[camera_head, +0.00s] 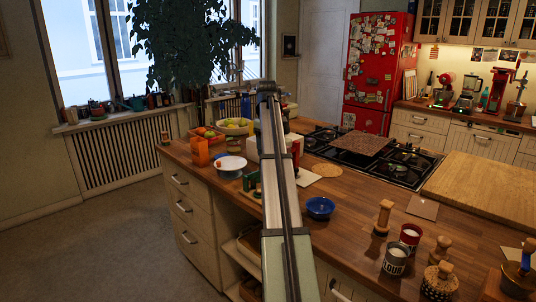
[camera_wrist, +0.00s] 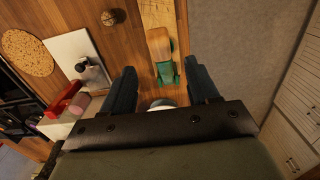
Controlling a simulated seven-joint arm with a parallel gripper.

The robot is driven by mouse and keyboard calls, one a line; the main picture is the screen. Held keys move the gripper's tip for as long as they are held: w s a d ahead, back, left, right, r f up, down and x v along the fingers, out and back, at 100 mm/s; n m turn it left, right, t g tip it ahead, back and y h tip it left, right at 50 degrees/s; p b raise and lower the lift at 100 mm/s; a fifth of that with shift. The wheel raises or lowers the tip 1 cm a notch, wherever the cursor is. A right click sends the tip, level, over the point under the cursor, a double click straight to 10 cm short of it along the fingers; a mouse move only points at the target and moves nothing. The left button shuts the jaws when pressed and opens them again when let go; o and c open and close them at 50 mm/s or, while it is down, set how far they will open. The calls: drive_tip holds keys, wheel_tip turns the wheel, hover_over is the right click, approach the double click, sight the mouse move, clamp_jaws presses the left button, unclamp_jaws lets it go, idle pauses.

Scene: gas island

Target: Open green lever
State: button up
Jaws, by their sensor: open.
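A small green part (camera_wrist: 165,72), which looks like the green lever, is fixed to an orange-brown wooden piece (camera_wrist: 159,45) on the wooden counter. In the wrist view it shows between and just beyond the fingertips of my gripper (camera_wrist: 162,76). The two dark fingers are apart and nothing is held between them. I cannot tell how far above the lever they are. In the head view a green item (camera_head: 250,182) shows just left of my arm, which hides part of it. My gripper cannot be made out there.
A white bowl (camera_head: 229,166), an orange holder (camera_head: 200,151) and a fruit bowl (camera_head: 234,127) stand left of my arm. A blue bowl (camera_head: 320,207) is right of it. In the wrist view a white board (camera_wrist: 75,52) and a red item (camera_wrist: 68,101) lie left of my fingers.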

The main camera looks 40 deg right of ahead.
drive_tip(key=shift+w+d, duration=0.2)
drive_tip(key=shift+w, duration=0.1)
drive_tip(key=c, duration=0.3)
drive_tip(key=w+d+m+t, duration=0.1)
drive_tip(key=w+d+t, duration=0.1)
drive_tip(key=w, duration=0.1)
drive_tip(key=w+d+m+t+h, duration=0.1)
drive_tip(key=w+d+t, duration=0.1)
drive_tip(key=w+d, duration=0.1)
drive_tip(key=w+d+t, duration=0.2)
drive_tip(key=w+t, duration=0.1)
drive_tip(key=shift+w+d+f+m+h, duration=0.1)
drive_tip(key=shift+w+d+m+h, duration=0.15)
drive_tip(key=shift+w+m+h, duration=0.15)
clamp_jaws()
drive_tip(key=s+a+f+m+t+y, duration=0.35)
drive_tip(key=s+f+m+t, duration=0.65)
drive_tip(key=m, duration=0.7)
drive_tip(key=s+a+f+m+t+h, duration=0.1)
drive_tip(key=s+a+m+t, duration=0.1)
drive_tip(key=s+m, duration=0.6)
drive_tip(key=s+a+f+m+t+h, duration=0.1)
drive_tip(key=s+a+m, duration=0.2)
drive_tip(key=s+m, duration=0.55)
drive_tip(key=w+r, duration=0.1)
drive_tip(key=w, duration=0.8)
drive_tip(key=shift+w+d+r+t, duration=0.2)
drive_tip(key=shift+w+r+t, duration=0.1)
drive_tip(key=shift+r, duration=0.1)
